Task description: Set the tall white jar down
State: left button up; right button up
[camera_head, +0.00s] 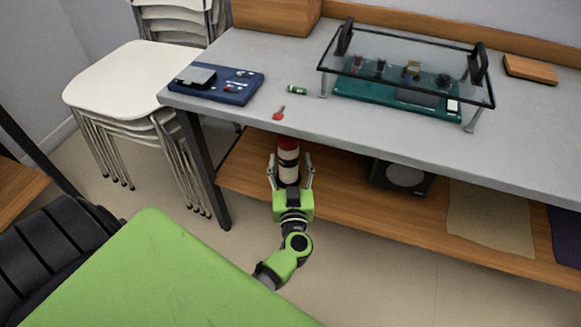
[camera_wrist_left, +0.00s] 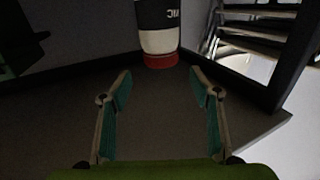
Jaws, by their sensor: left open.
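The tall jar (camera_head: 288,158) has a red top and white and black bands. It looks upright at the lower wooden shelf under the grey table; its base is hidden behind my left gripper in the head view. My left gripper (camera_head: 290,172) is open, its fingers on either side of the jar's line. In the left wrist view the jar (camera_wrist_left: 158,35) is just beyond the open fingertips (camera_wrist_left: 160,85), with a gap between, and is cut off by the top edge. My right gripper is not in view.
The grey tabletop (camera_head: 300,65) overhangs the lower shelf (camera_head: 350,190). A dark device with a round pale top (camera_head: 405,175) sits on the shelf to the right. A black table leg (camera_head: 205,170) and stacked white chairs (camera_head: 120,80) are to the left.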

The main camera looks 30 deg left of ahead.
pick_arm(q)
jog(key=d+r+m+t+h, duration=0.2)
jog(key=d+r+m+h, duration=0.15)
jog(key=d+h, duration=0.3)
jog(key=d+r+m+t+h, duration=0.2)
jog(key=d+m+h, duration=0.25)
jog(key=d, duration=0.35)
jog(key=s+d+f+m+g+h, duration=0.3)
jog(key=s+d+g+h, duration=0.25)
jog(key=d, duration=0.25)
jog(key=s+a+f+g+y, duration=0.2)
jog(key=s+a+g, duration=0.1)
jog(key=s, duration=0.4)
jog(key=s+a+f+n+g+y, duration=0.1)
jog(key=s+a+f+g, duration=0.1)
jog(key=s, duration=0.4)
jog(key=s+a+f+g+y, duration=0.2)
jog(key=s+a+f+g, duration=0.1)
jog(key=s, duration=0.4)
jog(key=a+g, duration=0.1)
jog(key=a, duration=0.1)
jog(key=shift+s+a+n+y, duration=0.35)
jog(key=shift+a+n, duration=0.05)
jog(key=shift+f+g, duration=0.1)
jog(key=shift+g, duration=0.15)
